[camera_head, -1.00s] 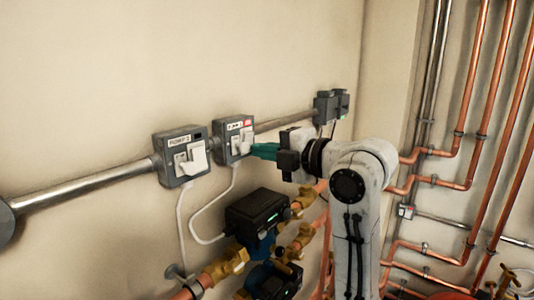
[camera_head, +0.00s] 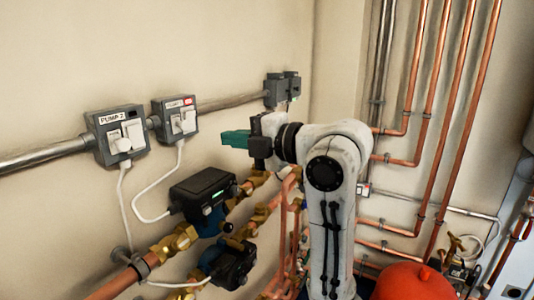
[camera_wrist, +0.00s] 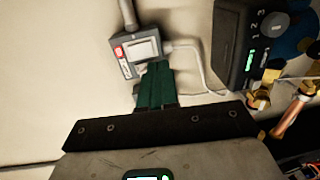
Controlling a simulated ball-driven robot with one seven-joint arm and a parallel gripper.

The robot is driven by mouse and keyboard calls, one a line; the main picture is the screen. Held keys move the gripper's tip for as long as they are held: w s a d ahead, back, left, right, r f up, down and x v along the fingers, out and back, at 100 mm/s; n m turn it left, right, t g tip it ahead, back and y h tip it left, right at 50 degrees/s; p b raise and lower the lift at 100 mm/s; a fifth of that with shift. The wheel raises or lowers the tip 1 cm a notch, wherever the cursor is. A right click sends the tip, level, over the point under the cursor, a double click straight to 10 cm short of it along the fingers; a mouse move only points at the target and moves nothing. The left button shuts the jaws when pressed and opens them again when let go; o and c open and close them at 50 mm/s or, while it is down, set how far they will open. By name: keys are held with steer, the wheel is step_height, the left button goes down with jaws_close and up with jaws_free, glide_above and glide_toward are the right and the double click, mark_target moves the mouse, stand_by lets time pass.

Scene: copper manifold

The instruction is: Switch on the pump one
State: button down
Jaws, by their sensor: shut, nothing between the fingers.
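The switch's rocker position is unclear.
A similar box labelled PUMP 2 (camera_head: 118,133) is to the left, its indicator dark. A black pump (camera_head: 203,190) with a green light sits below, with another pump (camera_head: 232,262) lower. Grey boxes (camera_head: 282,88) are farther right. Copper pipes (camera_head: 420,110) line the right wall.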

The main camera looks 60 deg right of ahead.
steer(key=s+b, duration=0.6)
steer(key=b, duration=0.5)
steer(key=shift+s+d+f, duration=0.15)
steer(key=shift+s+f, duration=0.05)
steer(key=shift+f, duration=0.25)
stand_by(0.4)
